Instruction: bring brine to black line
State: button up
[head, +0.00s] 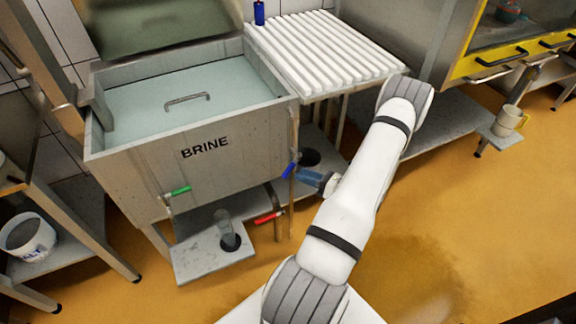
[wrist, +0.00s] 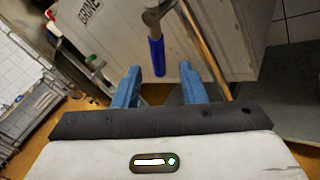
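The grey vat marked BRINE (head: 190,165) holds pale liquid (head: 190,95). A blue-handled valve (head: 290,170) is at its right front corner. The blue handle (wrist: 157,57) hangs down in the wrist view. My gripper (head: 308,177) is open beside it, its two blue fingers (wrist: 160,74) spread either side of the handle in that view, with no visible grip. A green-handled valve (head: 177,191) is on the vat front. A clear vessel (head: 226,232) stands on a low grey platform (head: 195,266) below. No black line can be made out on it.
A red lever (head: 268,217) sits low, right of the vessel. A white slatted rack (head: 325,50) adjoins the vat, with a blue bottle (head: 259,13) behind. A white bucket (head: 29,238) stands on the left shelf.

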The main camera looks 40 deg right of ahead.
jog(key=x, duration=0.8)
jog(key=shift+a, duration=0.15)
jog(key=shift+c, duration=0.2)
grip_shut()
